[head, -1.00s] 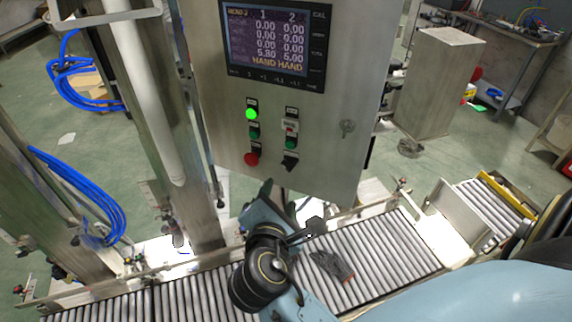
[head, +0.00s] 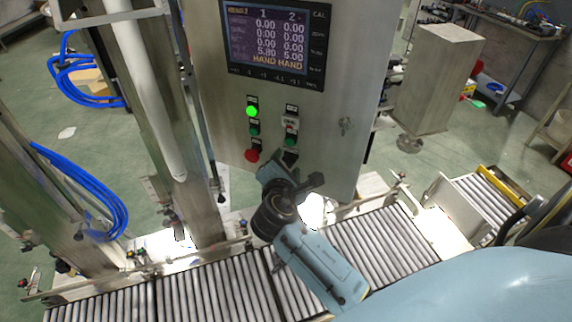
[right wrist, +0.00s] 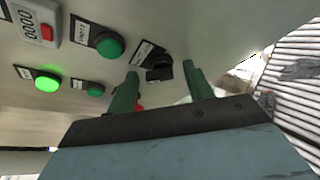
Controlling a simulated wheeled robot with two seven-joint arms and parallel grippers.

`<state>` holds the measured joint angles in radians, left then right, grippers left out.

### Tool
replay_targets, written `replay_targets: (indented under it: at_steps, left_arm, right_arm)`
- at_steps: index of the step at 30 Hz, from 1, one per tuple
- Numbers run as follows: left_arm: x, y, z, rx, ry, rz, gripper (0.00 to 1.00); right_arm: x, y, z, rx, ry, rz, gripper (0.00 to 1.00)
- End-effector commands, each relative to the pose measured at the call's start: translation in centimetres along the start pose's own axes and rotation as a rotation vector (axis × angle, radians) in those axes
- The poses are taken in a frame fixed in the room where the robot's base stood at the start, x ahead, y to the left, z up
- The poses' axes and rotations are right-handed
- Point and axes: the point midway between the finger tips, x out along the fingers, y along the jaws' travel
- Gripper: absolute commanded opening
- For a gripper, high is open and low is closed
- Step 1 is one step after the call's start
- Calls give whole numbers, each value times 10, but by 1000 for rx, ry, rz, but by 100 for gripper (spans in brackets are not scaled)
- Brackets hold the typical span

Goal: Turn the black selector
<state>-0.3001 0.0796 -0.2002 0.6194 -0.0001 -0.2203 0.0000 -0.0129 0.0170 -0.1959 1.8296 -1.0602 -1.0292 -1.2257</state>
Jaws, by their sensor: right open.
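The black selector (head: 291,155) is at the lower right of the button group on the grey control panel, partly hidden by my right gripper. In the right wrist view the selector (right wrist: 159,69) shows its dark knob below a small label, between the fingertips in the picture. My right gripper (head: 277,170) is just in front of and below it in the head view. Its two green fingers (right wrist: 160,77) are open and empty, and I cannot tell whether they touch the knob. My left gripper is not in view.
Near the selector are a lit green button (head: 252,111), a red button (head: 252,155), dark green buttons (right wrist: 110,47) and a red-and-white counter switch (right wrist: 46,32). A display (head: 268,42) sits above. A roller conveyor (head: 200,290) runs below the panel.

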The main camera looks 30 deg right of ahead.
Motion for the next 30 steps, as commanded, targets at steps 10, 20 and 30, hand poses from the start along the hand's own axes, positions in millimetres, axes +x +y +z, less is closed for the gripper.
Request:
replay_targets:
  at_steps: [10, 20, 30]
  left_arm:
    - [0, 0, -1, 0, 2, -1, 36]
    - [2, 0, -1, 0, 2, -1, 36]
    - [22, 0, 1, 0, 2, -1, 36]
  right_arm:
    - [0, 0, 0, 0, 0, 0, 20]
    - [0, 0, 0, 17, -1, 8, 8]
    - [0, -4, -1, 186, -1, 78, 8]
